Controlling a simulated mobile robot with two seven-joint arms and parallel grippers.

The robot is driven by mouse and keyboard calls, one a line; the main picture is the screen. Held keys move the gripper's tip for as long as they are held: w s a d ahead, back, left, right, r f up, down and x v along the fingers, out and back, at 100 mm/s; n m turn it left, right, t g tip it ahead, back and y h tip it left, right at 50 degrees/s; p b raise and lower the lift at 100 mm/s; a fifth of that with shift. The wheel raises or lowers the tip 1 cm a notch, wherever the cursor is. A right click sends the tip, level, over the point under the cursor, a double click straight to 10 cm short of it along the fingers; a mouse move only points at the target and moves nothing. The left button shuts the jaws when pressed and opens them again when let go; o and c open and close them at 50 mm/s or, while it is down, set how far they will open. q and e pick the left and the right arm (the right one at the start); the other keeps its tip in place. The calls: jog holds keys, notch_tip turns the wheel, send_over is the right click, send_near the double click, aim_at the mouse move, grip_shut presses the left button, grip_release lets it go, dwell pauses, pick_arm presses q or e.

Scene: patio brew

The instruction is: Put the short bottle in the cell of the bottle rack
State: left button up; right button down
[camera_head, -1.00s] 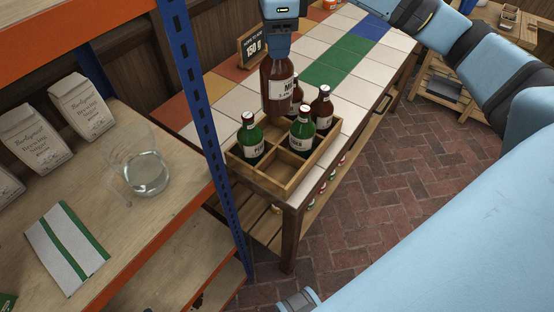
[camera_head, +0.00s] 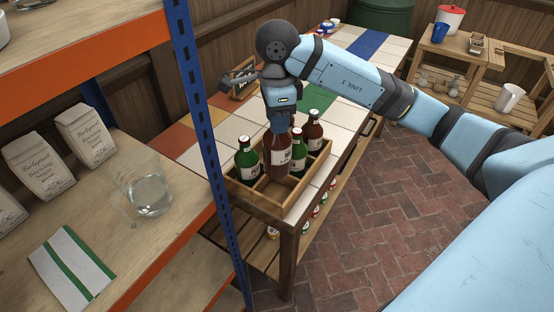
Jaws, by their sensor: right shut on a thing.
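My right gripper (camera_head: 278,127) points down and is shut on the neck of a brown bottle (camera_head: 278,158) with a pale label. The bottle hangs upright at the wooden bottle rack (camera_head: 262,207), between two green bottles. Its lower end overlaps the rack's cells; I cannot tell whether it is inside a cell or just above one. A green bottle (camera_head: 245,160) stands in the rack on the left, another green bottle (camera_head: 298,152) just right of the held one, and a brown bottle (camera_head: 313,135) behind that. Front cells look empty. My left gripper is not in view.
The rack stands at the near end of a tiled table (camera_head: 345,88). A blue shelf post (camera_head: 196,120) rises close to its left. A shelf at left holds a glass jug (camera_head: 147,190), paper bags (camera_head: 84,135) and a striped cloth (camera_head: 70,268). A small sign (camera_head: 243,80) stands behind.

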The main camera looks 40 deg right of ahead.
aim_at(277, 155)
notch_tip(277, 155, down, 7)
jog(key=shift+r, duration=0.15)
jog(key=shift+f, duration=2.1)
jog(key=shift+b, duration=0.3)
jog(key=shift+f, duration=0.25)
jog(key=c, duration=0.8)
grip_release()
jog(key=shift+r, duration=0.1)
